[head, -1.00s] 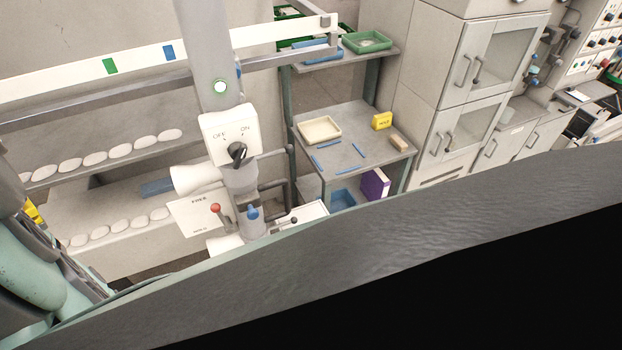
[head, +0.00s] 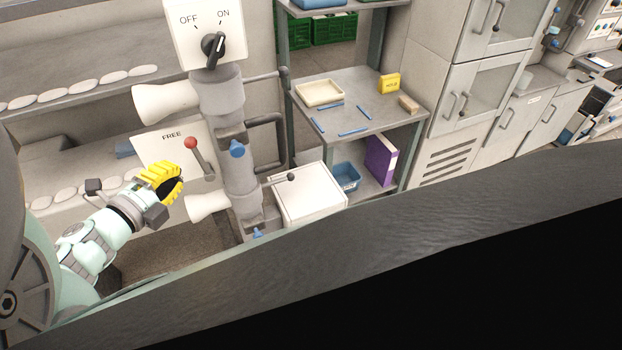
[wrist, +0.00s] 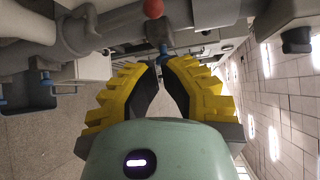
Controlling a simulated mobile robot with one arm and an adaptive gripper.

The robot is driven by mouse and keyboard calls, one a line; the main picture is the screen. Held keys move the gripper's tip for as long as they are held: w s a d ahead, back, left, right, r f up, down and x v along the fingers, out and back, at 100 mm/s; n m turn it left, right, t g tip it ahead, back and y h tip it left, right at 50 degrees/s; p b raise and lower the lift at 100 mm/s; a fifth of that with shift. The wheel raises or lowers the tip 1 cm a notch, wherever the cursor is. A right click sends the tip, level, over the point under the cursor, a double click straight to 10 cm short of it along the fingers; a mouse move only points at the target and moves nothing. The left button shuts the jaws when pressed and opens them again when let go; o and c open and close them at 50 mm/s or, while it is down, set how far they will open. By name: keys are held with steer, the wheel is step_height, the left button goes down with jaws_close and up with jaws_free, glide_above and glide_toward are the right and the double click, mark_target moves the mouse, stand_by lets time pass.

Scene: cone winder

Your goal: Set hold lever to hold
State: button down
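The red-knobbed lever (head: 192,146) stands on the machine column in front of a white plate (head: 153,145) marked FREE. Its knob leans up and left, near the word FREE; no other word on the plate is readable now. My gripper (head: 178,178), with yellow ribbed fingers, is in the head view, left of and a little below the knob, apart from it. In the wrist view the red knob (wrist: 153,9) is at the top, beyond the fingertips (wrist: 159,63). The tips nearly meet, with nothing held between them.
An OFF/ON box with a black switch (head: 213,48) sits above the lever. A blue knob (head: 237,149) and white cones (head: 165,103) are close by on the column. A black-knobbed lever (head: 290,177) is at right, over a white box (head: 312,197). A shelf (head: 350,115) stands behind.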

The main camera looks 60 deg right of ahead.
mark_target(197, 157)
steer(key=p+x, duration=0.1)
steer(key=x, duration=0.1)
steer(key=p+x, duration=0.1)
steer(key=x, duration=0.2)
steer(key=p+x, duration=0.1)
steer(key=x, duration=0.2)
steer(key=shift+w+f+p, duration=0.15)
steer(key=shift+f+p, duration=0.2)
steer(key=shift+p, duration=0.05)
steer(key=shift+w+d+f, duration=0.2)
steer(key=shift+d+f, duration=0.05)
steer(key=shift+d, duration=0.45)
steer(key=shift+d+f+p, duration=0.15)
steer(key=shift+d+p, duration=0.15)
steer(key=shift+d, duration=0.15)
steer(key=shift+a, duration=0.1)
steer(key=shift+w+a+f+b, duration=0.1)
steer(key=shift+w+a+b, duration=0.2)
steer(key=shift+b, duration=0.55)
